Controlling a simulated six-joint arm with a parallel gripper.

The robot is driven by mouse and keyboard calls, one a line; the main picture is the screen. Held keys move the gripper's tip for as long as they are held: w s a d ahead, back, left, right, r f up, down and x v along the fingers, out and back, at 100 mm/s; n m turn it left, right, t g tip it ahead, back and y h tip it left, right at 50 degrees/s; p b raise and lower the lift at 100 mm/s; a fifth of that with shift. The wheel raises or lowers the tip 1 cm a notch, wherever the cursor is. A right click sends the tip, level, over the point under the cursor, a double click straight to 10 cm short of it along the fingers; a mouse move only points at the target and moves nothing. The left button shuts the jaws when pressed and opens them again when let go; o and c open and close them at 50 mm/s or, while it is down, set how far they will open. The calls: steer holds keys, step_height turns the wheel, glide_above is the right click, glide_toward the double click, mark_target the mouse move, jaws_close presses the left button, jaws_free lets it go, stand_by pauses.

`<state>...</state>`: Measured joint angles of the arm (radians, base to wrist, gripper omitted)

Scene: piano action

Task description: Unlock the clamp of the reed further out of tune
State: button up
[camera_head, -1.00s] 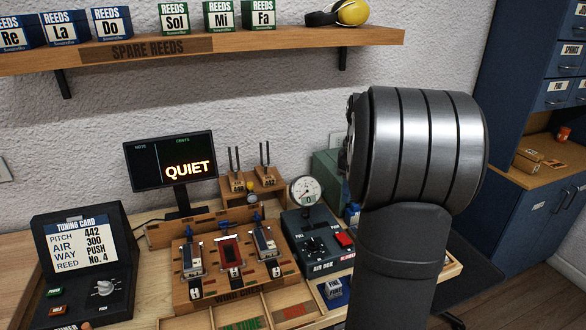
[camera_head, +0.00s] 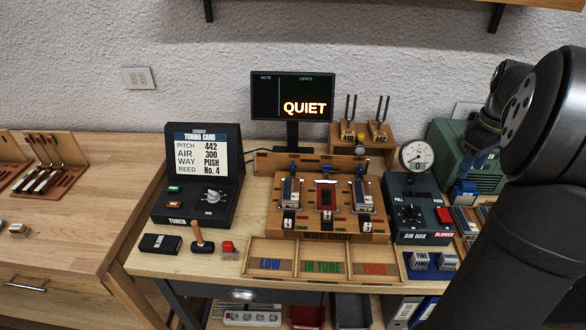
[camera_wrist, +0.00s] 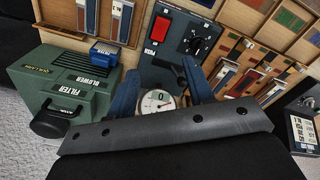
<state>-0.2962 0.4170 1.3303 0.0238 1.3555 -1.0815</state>
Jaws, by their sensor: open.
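Three reed units stand in a row on the wooden wind chest (camera_head: 335,237) in the head view: left reed (camera_head: 290,194), middle red reed (camera_head: 326,198) and right reed (camera_head: 363,197). Each has a small blue part at its back end, perhaps its clamp; the lock state is too small to tell. The monitor (camera_head: 292,97) reads QUIET, with no note or cents value. My gripper (camera_wrist: 160,82) is open and empty, its blue fingers on either side of the pressure gauge (camera_wrist: 157,103) in the wrist view, to the right of the reeds in the head view.
The air box (camera_head: 418,212) with the gauge (camera_head: 416,154) stands right of the chest. Trays marked LOW, IN TUNE and HIGH (camera_head: 322,268) lie in front.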

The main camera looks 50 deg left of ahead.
steer(key=s+a, duration=0.1)
steer(key=a, duration=0.3)
steer(key=s+a+m, duration=0.1)
steer(key=a, duration=0.3)
steer(key=s+a+m+t, duration=0.1)
steer(key=a, duration=0.3)
steer(key=shift+s+a, duration=0.3)
steer(key=shift+a, duration=0.05)
steer(key=shift+c, duration=0.3)
steer(key=m+t+y, duration=0.2)
steer(key=m+y, duration=0.1)
steer(key=m, duration=0.2)
glide_toward(293, 164)
steer(key=x, duration=0.8)
steer(key=shift+w+f, duration=0.1)
steer(key=shift+f, duration=0.05)
jaws_close()
